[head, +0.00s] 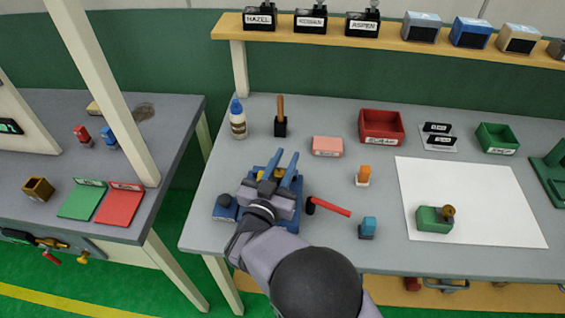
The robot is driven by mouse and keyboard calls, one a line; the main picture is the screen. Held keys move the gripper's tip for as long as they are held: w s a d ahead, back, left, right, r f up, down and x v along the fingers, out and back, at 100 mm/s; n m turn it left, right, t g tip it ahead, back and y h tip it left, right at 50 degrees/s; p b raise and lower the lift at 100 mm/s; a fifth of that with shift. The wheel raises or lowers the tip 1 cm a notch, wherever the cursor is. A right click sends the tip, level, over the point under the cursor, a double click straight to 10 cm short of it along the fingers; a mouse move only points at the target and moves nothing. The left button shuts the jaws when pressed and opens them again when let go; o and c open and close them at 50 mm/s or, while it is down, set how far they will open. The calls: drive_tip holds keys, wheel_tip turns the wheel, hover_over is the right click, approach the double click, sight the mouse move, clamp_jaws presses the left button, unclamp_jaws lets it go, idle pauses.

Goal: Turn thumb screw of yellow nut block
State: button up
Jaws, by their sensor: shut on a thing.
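My gripper (279,167) reaches over a blue fixture (225,211) on the left part of the grey table. Its two blue-grey fingers are shut on a small yellow piece (278,174), which I take to be the yellow nut block. Only bits of yellow show between and beside the fingers. The thumb screw cannot be made out, as my gripper and wrist cover much of the fixture. I cannot tell whether the screw is turned.
A red-handled tool (331,207) lies right of the fixture. A blue block (367,228) and an orange-and-white piece (363,176) stand nearby. A green block with a brass knob (434,219) sits on a white sheet (500,225). A bottle (237,122) stands behind left.

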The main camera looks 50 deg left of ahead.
sight(276, 176)
drive_tip(key=shift+w+d+m+t+h+b, duration=0.1)
drive_tip(key=shift+d+m+t+h+b, duration=0.1)
drive_tip(key=shift+m+t+h, duration=0.35)
drive_tip(key=shift+w+d+m+t+h+b, duration=0.15)
drive_tip(key=shift+m+h, duration=0.2)
drive_tip(key=shift+h, duration=0.4)
drive_tip(key=shift+s+a, duration=0.1)
drive_tip(key=o, duration=1)
drive_tip(key=b+v, duration=0.1)
drive_tip(key=v, duration=0.4)
drive_tip(key=shift+s+b, duration=0.35)
drive_tip(key=shift+b, duration=0.05)
drive_tip(key=shift+v, duration=0.85)
